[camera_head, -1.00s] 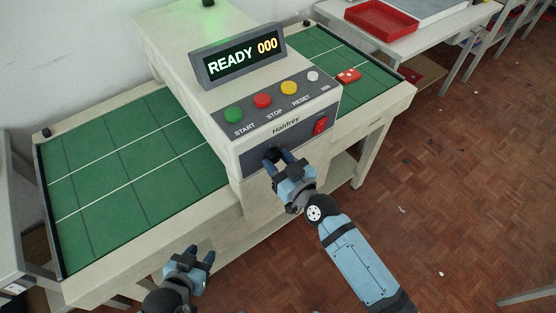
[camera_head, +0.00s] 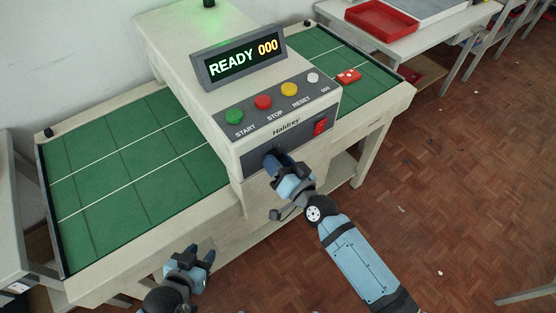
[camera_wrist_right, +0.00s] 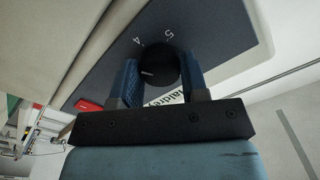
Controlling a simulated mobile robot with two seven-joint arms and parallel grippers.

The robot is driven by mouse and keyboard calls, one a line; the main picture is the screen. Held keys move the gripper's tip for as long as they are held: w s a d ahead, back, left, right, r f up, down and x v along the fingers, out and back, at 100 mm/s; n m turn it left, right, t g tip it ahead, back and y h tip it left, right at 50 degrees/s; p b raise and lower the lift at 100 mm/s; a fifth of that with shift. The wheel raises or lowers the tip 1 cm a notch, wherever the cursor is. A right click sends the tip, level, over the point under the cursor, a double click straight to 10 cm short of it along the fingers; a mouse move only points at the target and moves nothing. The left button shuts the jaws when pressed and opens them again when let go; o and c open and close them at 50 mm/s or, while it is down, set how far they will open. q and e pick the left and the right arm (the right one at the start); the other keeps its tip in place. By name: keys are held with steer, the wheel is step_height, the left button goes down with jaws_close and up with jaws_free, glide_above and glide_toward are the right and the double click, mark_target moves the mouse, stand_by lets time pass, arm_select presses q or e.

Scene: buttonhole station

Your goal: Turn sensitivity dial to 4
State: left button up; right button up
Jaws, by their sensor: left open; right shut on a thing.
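The black round sensitivity dial (camera_wrist_right: 158,68) sits on the machine's dark front panel. In the right wrist view it is between the two blue fingers of my right gripper (camera_wrist_right: 160,75), which is shut on it. The numbers 4 and 5 show on the panel beyond the dial; other marks are hidden. In the head view my right gripper (camera_head: 272,159) reaches the lower front panel and mostly hides the dial. My left gripper (camera_head: 201,252) is open and empty, below the table's front edge.
The machine's display (camera_head: 238,60) reads READY 000. Green START (camera_head: 234,117), red STOP (camera_head: 263,102), yellow (camera_head: 288,88) and white (camera_head: 313,76) buttons lie above the panel. A red switch (camera_head: 320,127) is right of my right gripper. Green table surfaces (camera_head: 130,160) flank the machine.

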steer(key=m, duration=0.5)
stand_by(0.5)
steer(key=o, duration=0.9)
steer(key=b+v, duration=0.1)
steer(key=v, duration=1.2)
steer(key=shift+s+d, duration=0.25)
steer(key=shift+s, duration=0.1)
